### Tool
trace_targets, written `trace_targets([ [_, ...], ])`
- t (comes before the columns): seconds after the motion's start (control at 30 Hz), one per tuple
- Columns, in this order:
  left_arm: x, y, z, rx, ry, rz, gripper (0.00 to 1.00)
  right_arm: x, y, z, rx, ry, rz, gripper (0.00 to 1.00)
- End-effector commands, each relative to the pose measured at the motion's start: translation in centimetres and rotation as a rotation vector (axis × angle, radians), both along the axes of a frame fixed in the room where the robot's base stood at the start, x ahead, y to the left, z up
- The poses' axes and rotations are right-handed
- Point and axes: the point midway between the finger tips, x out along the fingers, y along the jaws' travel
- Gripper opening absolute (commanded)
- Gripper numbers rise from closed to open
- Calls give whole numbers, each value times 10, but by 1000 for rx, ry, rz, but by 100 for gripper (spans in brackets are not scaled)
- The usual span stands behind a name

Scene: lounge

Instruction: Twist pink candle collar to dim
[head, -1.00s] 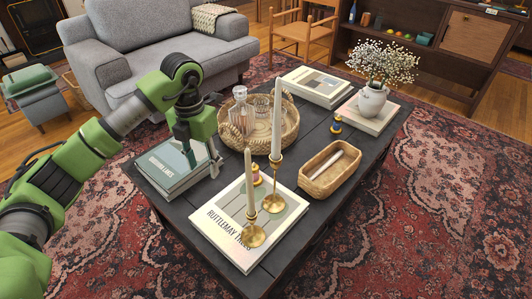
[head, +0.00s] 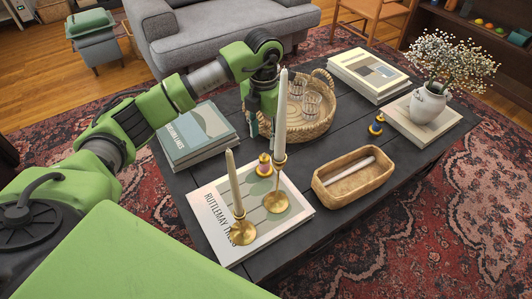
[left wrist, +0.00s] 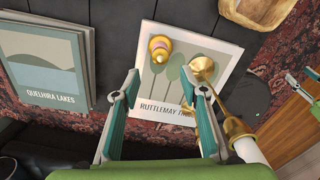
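The pink candle collar is on a small gold-and-pink candle piece (head: 264,165), which stands on the white-covered book (head: 214,226). In the left wrist view it appears from above as gold and pink rings (left wrist: 160,47). My left gripper (head: 262,130) points down just behind it, beside the tall candle. In the left wrist view its fingers (left wrist: 160,85) are wide apart with nothing between them, and the candle piece lies beyond them. Teal and green parts at that view's right edge look like my right gripper (left wrist: 302,84), cut off, state unclear.
Two brass candlesticks, a front one (head: 242,232) and a taller one (head: 275,201), stand close by with tall candles. A wicker tray (head: 322,128) with glasses, a wooden basket (head: 327,194), a similar small dark-banded piece (head: 376,126) and book stacks surround them.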

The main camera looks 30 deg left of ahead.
Motion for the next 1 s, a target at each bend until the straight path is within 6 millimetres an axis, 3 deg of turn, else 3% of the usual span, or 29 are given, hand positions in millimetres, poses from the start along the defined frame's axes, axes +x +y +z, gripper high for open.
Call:
trace_targets([
  [0.03, -1, 0, -15, -1, 5, 0, 40, 0, 0, 5, 0, -5, 0, 40],
  [0.2, -1, -1, -49, -1, 2, 0, 40, -1, -1, 24, 0, -14, -2, 40],
  [0.4, 0, -1, -75, -1, 1, 0, 40, -4, -2, 41, 1, -22, -3, 40],
  [0.83, 0, 0, -83, -1, -1, 0, 40, -5, -2, 48, 0, -24, -4, 40],
  [1.0, 0, 0, -83, -1, 0, 0, 1, -5, -2, 48, 1, -25, -4, 40],
])
